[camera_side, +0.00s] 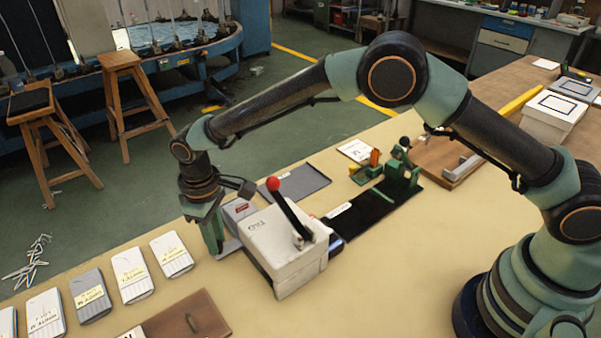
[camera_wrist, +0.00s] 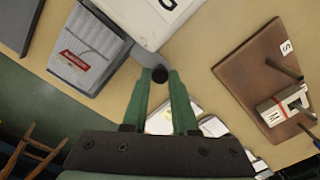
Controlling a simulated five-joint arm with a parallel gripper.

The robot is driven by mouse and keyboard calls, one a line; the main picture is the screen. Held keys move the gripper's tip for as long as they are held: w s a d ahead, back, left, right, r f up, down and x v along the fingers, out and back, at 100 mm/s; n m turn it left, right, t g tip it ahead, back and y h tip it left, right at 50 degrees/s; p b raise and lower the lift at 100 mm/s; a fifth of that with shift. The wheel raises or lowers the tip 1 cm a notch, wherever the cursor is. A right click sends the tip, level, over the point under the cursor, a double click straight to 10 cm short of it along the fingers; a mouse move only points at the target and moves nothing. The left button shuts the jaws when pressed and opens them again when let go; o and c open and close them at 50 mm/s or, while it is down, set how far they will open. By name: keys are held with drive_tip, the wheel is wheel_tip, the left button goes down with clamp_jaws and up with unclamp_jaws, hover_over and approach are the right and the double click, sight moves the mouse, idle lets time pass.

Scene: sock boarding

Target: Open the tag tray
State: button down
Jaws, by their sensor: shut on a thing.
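A white box (camera_side: 285,240) with dark lettering and a black lever topped by a red ball stands mid-table; its edge shows at the top of the wrist view (camera_wrist: 135,12). A grey strip (camera_wrist: 147,57) reaches out from under that edge to a round black knob (camera_wrist: 160,74). I take the strip to be the tag tray, but most of it is hidden. My gripper (camera_side: 217,250) is low at the left side of the box. In the wrist view its green fingertips (camera_wrist: 160,80) are shut on the black knob.
Pale labelled sock pieces (camera_side: 130,272) line the table's left edge. A brown board (camera_side: 190,316) lies in front. Bare table separates it from the box.

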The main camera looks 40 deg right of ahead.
drive_tip(key=c, duration=1)
unclamp_jaws()
wheel_tip(320, 180, up, 12)
drive_tip(key=shift+r, duration=0.1)
drive_tip(key=s+d+r+m+t, duration=0.1)
drive_tip(key=s+d+r+m, duration=0.1)
drive_tip(key=d+r, duration=0.55)
drive_tip(key=s+d+r+m+t, duration=0.2)
drive_tip(key=d+r, duration=0.2)
drive_tip(key=d, duration=0.6)
drive_tip(key=s+d+m+t, duration=0.1)
drive_tip(key=s+d, duration=0.3)
drive_tip(key=s+d+f+m, duration=0.1)
drive_tip(key=s+d, duration=0.3)
drive_tip(key=s+d+m+t, duration=0.1)
drive_tip(key=s+d, duration=0.3)
drive_tip(key=shift+d+f+m+t, duration=0.25)
drive_tip(key=shift+d+m+t, duration=0.05)
drive_tip(key=shift+d+m, duration=0.1)
